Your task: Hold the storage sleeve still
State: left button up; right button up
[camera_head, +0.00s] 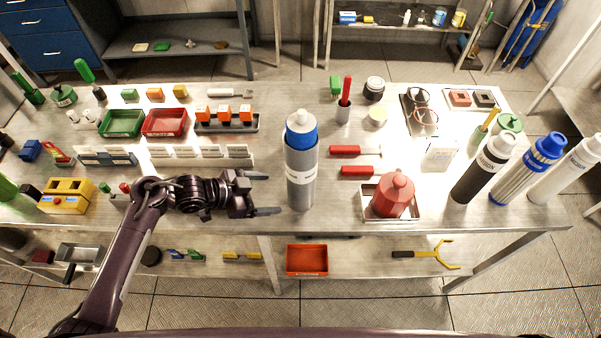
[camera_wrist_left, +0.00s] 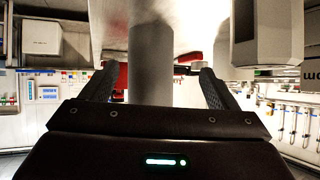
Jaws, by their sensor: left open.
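The storage sleeve, which I take to be the grey cylinder (camera_head: 300,180) with a pale label band, stands upright near the table's front edge. A blue-collared part with a pale cap (camera_head: 301,128) sits in its top. My left gripper (camera_head: 272,194) is open and empty, just left of the sleeve, with its fingers pointing at it. A visible gap separates the fingertips and the sleeve in the head view. In the left wrist view a grey cylinder (camera_wrist_left: 150,65), likely the sleeve, shows between the two spread fingers. My right gripper is not in view.
A red bottle-shaped part (camera_head: 393,196) sits in a tray right of the sleeve. Red-handled tools (camera_head: 357,171) lie behind it. Black, blue-topped and white cylinders (camera_head: 484,168) stand at the right. A yellow box (camera_head: 68,196) stands at the left. The tabletop around the sleeve's base is mostly clear.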

aim_at(291, 194)
pick_arm(q)
jog(key=shift+s+a+r+m+g+h, duration=0.1)
jog(key=shift+r+m+g+h, duration=0.25)
jog(key=shift+h, duration=0.25)
jog(key=b+x, duration=0.5)
jog(key=x, duration=0.3)
jog(key=shift+s, duration=0.15)
jog(key=shift+b+x, duration=0.5)
jog(key=shift+x, duration=0.45)
jog(key=shift+r, duration=0.1)
jog(key=c, duration=1)
jog(key=o, duration=1.2)
jog(key=shift+c, duration=0.2)
